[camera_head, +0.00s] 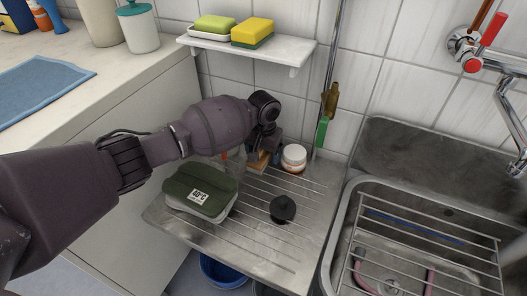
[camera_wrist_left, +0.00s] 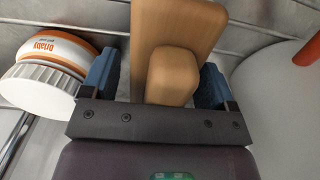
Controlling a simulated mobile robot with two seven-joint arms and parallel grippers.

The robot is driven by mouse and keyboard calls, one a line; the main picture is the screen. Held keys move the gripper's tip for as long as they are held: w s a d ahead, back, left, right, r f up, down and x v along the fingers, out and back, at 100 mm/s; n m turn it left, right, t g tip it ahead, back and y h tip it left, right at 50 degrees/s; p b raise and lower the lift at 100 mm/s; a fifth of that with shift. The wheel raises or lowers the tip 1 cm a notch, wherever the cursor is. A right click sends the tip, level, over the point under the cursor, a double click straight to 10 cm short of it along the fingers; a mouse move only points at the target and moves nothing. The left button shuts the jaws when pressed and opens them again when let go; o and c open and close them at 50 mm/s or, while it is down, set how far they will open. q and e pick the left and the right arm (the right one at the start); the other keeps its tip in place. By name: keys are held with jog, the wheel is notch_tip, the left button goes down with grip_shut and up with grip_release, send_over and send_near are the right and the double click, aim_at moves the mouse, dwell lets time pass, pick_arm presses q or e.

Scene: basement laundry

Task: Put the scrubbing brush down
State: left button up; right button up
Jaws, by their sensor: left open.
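The wooden scrubbing brush (camera_wrist_left: 178,25) is between the two blue-padded fingers of my left gripper (camera_wrist_left: 157,82) in the left wrist view. Its tan block and raised grip show; its bristles are hidden. The fingers are open, with a gap on each side of the grip. In the head view my left gripper (camera_head: 264,148) is low over the back of the steel drainboard (camera_head: 245,240), and a bit of the brush (camera_head: 258,161) shows beneath it. The brush appears to rest on the drainboard, though its underside is hidden. My right gripper is not in view.
A white tub with an orange band (camera_head: 294,158) stands close to the right of the gripper. A dark green container (camera_head: 200,190) and a black knobbed object (camera_head: 283,209) sit on the drainboard. The sink (camera_head: 430,240) with a wire rack is to the right. A shelf (camera_head: 246,45) holds sponges above.

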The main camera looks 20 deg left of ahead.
pick_arm(q)
notch_tip(320, 180, up, 4)
jog(key=shift+w+p, duration=0.1)
jog(key=shift+p, duration=0.6)
notch_tip(320, 180, up, 4)
jog(key=shift+f+p, duration=0.15)
jog(key=shift+p, duration=0.55)
jog(key=shift+r, duration=0.2)
jog(key=shift+f, duration=0.2)
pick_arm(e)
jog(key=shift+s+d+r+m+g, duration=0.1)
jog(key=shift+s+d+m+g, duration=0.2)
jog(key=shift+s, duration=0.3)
